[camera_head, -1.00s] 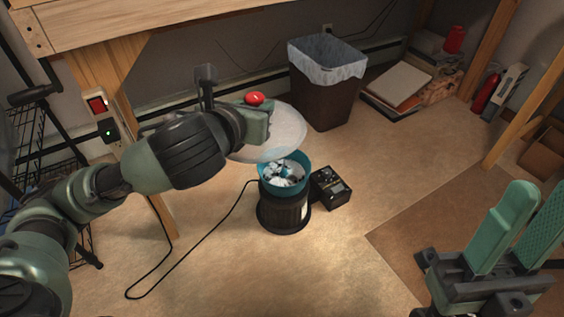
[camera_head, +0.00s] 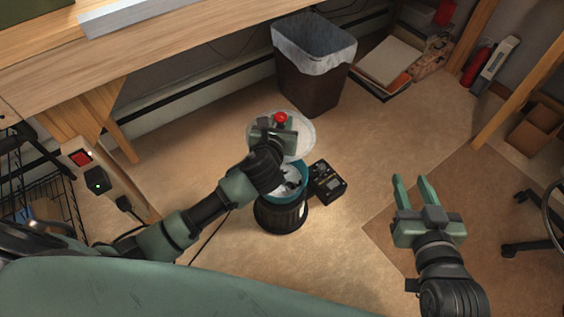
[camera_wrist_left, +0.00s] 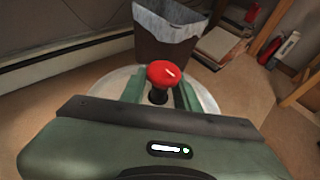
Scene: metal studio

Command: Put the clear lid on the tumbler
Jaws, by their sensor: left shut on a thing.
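The clear lid (camera_head: 304,135) is a pale see-through disc with a red knob (camera_head: 281,117). My left gripper (camera_head: 277,128) is shut on the lid by its knob. In the left wrist view the red knob (camera_wrist_left: 165,73) stands between the fingers (camera_wrist_left: 158,93), and the lid's rim (camera_wrist_left: 207,97) shows behind them. The tumbler (camera_head: 281,217) stands upright on the floor, with a dark ribbed base and a teal bowl (camera_head: 301,188) holding whitish and dark contents. The lid appears beyond the bowl's far edge, seemingly above it; the gap is unclear. My left arm hides part of the bowl. My right gripper (camera_head: 413,187) is open and empty.
A black control box (camera_head: 327,181) sits right beside the tumbler. A lined waste bin (camera_head: 311,85) stands behind. A wooden bench (camera_head: 180,50) is at upper left, with a power switch (camera_head: 80,157) on its leg. Floor to the right is mostly clear, with a chair base (camera_head: 530,225) beyond.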

